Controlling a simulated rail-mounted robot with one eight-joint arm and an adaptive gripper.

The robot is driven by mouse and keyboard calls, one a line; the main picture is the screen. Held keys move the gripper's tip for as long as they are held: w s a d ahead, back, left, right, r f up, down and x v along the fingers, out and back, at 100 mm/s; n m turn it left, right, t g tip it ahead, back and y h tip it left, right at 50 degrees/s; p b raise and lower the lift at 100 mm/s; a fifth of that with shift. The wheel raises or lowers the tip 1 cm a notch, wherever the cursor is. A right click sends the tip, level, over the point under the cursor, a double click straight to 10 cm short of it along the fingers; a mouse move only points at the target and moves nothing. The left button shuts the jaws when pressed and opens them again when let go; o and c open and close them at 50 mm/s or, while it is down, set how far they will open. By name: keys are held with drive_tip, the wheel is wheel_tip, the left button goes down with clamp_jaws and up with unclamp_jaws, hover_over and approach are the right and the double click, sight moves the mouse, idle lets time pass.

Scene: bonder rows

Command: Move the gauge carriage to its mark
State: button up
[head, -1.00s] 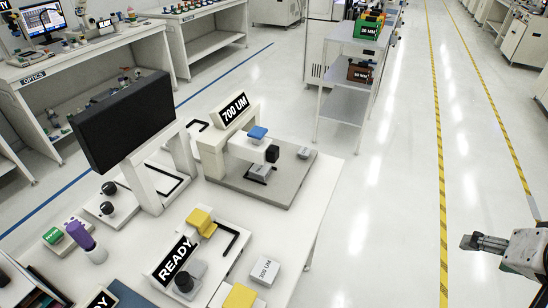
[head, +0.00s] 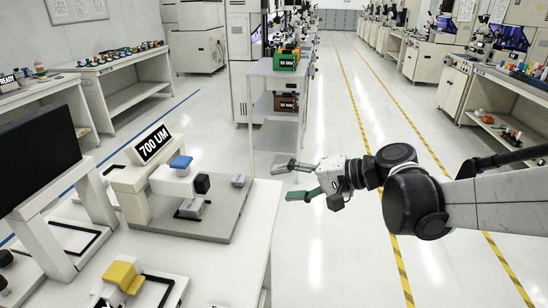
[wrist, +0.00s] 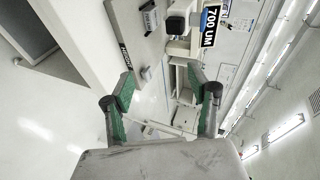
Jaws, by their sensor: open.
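The gauge stands on the white bench with a grey base plate (head: 215,218) and a "700 UM" display (head: 154,144). Its white carriage (head: 174,182) has a blue top (head: 181,162) and a black block (head: 202,184) at its right end. A grey block (head: 192,208) sits below the carriage, and a smaller grey block (head: 238,180) is near the plate's back right corner. I cannot make out the carriage's mark. My gripper (head: 281,182) is open and empty, right of the plate. The wrist view shows both green-padded fingers (wrist: 160,82) apart, with the display (wrist: 211,25) beyond them.
A yellow-topped fixture (head: 123,277) is at the bench front, and a black monitor (head: 38,155) stands at left. A shelf cart (head: 274,102) with green and brown bins is behind the bench. The floor right of the bench is clear.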

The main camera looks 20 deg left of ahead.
sight(208, 185)
drive_tip(key=w+a+f+n+g+y+b, duration=0.15)
drive_tip(key=a+f+g+y+b, duration=0.35)
drive_tip(key=a, duration=0.5)
drive_tip(key=shift+t, duration=0.4)
drive_tip(key=a, duration=0.4)
drive_tip(key=s+a, duration=0.1)
drive_tip(key=a, duration=0.3)
drive_tip(key=s+a+f, duration=0.1)
drive_tip(key=a, duration=0.4)
drive_tip(key=shift+a, duration=0.1)
drive_tip(key=shift+w, duration=0.1)
